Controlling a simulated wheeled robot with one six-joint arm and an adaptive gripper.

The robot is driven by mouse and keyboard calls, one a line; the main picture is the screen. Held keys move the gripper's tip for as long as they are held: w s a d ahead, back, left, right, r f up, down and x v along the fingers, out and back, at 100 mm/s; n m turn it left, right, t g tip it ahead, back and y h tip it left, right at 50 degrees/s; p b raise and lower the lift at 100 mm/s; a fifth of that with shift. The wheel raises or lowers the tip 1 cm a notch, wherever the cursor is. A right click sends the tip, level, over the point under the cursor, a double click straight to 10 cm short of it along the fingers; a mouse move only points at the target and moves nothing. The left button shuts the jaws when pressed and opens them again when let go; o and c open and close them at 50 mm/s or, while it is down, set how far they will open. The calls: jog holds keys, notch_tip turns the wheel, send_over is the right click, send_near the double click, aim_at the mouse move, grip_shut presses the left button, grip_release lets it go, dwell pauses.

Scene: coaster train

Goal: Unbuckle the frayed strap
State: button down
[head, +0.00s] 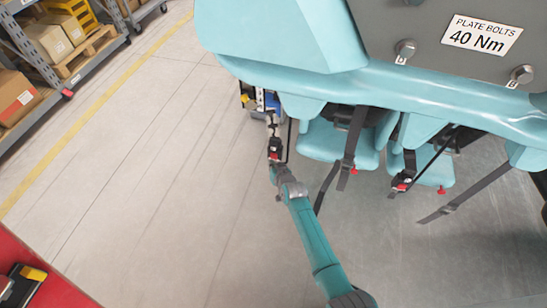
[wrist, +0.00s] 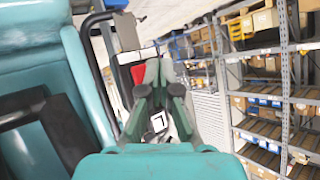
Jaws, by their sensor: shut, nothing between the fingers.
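Several dark straps hang from the teal seats of the coaster car in the head view. One strap (head: 348,150) hangs in front of the left seat (head: 322,145). Small red parts show near the straps; I cannot tell which strap is frayed. My gripper (head: 271,120) is left of the seats. In the wrist view my gripper (wrist: 159,70) is shut and empty, with a red part (wrist: 138,80) on a dark piece just left of its fingertips.
The teal car body (head: 400,95) overhangs the seats, with a grey panel above it. Shelves with boxes (head: 45,45) stand at the upper left, and shelving (wrist: 265,100) fills the right of the wrist view. The floor (head: 130,150) left of my arm is clear.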

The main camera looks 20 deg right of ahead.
jog(key=shift+w+d, duration=0.2)
jog(key=shift+w, duration=0.1)
jog(key=shift+w+d, duration=0.3)
jog(key=shift+w, duration=0.15)
dwell(1.1)
jog(key=shift+s, duration=0.15)
jog(key=shift+s+a, duration=0.55)
jog(key=shift+s, duration=0.1)
jog(key=shift+s+a, duration=0.75)
jog(key=shift+s, duration=0.3)
jog(key=shift+s+a, duration=0.7)
jog(key=shift+s, duration=0.3)
